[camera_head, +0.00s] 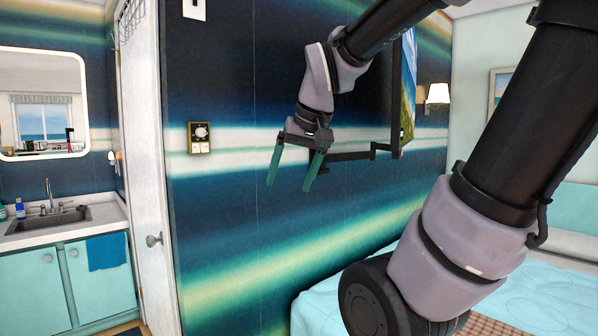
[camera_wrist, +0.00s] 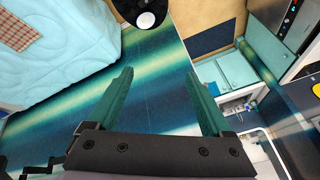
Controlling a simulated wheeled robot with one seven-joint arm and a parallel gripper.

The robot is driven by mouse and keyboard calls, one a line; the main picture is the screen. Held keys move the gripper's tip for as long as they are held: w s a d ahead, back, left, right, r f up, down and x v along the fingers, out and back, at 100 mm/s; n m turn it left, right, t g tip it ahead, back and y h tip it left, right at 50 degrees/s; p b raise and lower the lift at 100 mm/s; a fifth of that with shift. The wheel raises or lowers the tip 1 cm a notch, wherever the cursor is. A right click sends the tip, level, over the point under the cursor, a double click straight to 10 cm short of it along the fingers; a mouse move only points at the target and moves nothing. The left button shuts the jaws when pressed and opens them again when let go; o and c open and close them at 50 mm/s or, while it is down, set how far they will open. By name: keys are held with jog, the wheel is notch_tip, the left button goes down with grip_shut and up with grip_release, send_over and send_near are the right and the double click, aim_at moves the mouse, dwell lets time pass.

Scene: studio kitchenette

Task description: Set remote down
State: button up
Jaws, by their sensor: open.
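My gripper (camera_head: 289,186) hangs in the air in front of the striped wall in the head view, its two green fingers spread apart and pointing down. It also shows in the wrist view (camera_wrist: 160,70), with nothing between the fingers. I do not see a remote in either view. A bed with a light blue cover (camera_head: 325,305) is at the lower right of the head view, partly hidden behind my arm. The bed (camera_wrist: 60,60) fills the upper left of the wrist view.
A wall-mounted screen (camera_head: 408,80) on a black bracket (camera_head: 350,155) is close behind my gripper. A white door (camera_head: 147,160) and a sink counter (camera_head: 60,228) are at the left. A checked cloth (camera_wrist: 17,25) lies on the bed.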

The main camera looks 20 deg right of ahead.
jog(key=shift+s+d+r+m+t, duration=0.1)
jog(key=shift+s+r+m+t, duration=0.2)
jog(key=shift+s, duration=0.25)
jog(key=shift+s+r+m+t, duration=0.25)
jog(key=shift+s+m+t, duration=0.05)
jog(key=shift+s, duration=0.3)
jog(key=shift+s+d+r+m+t, duration=0.1)
jog(key=shift+s+r+m+t, duration=0.2)
jog(key=shift+s, duration=0.25)
dwell(0.8)
